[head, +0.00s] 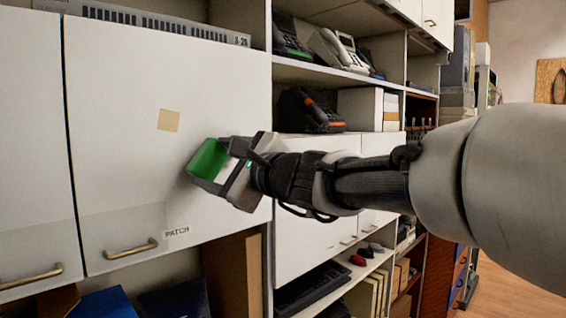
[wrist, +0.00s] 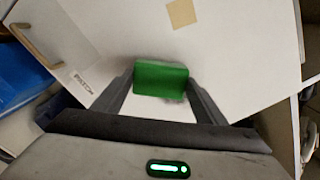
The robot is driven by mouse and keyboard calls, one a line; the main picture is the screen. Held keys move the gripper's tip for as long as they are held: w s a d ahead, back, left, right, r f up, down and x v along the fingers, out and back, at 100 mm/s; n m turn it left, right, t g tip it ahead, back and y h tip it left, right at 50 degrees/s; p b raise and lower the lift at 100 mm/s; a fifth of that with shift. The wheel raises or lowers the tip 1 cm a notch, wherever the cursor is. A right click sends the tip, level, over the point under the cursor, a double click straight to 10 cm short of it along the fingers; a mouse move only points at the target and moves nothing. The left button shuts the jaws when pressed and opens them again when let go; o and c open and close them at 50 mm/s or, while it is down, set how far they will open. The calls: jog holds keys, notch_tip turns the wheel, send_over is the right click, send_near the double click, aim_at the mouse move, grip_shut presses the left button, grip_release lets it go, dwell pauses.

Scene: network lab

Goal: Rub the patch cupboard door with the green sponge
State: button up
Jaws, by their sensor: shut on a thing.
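The patch cupboard door (head: 120,120) is a white panel with a "PATCH" label (head: 176,231) and a brass handle (head: 130,249) along its bottom edge. A tan square (head: 168,120) is on its upper right part. My gripper (head: 220,168) is shut on the green sponge (head: 208,158) in front of the door's right side. In the wrist view the sponge (wrist: 161,80) sits between the two fingers, with the door surface (wrist: 130,30) behind it. The sponge is right up by the door, below the tan square; I cannot tell for certain whether it touches.
Open shelves with desk phones (head: 340,48) and a dark device with orange trim (head: 308,108) are to the right. Below the door is an open shelf with a blue item (head: 103,303) and a brown box (head: 235,275). Another white door (head: 30,140) adjoins on the left.

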jog(key=shift+x, duration=0.9)
jog(key=shift+d, duration=0.15)
jog(key=shift+w+d, duration=1.25)
jog(key=shift+w, duration=0.1)
jog(key=w+d, duration=0.4)
jog(key=w, duration=0.2)
jog(key=shift+d, duration=0.35)
jog(key=shift+s+a, duration=0.1)
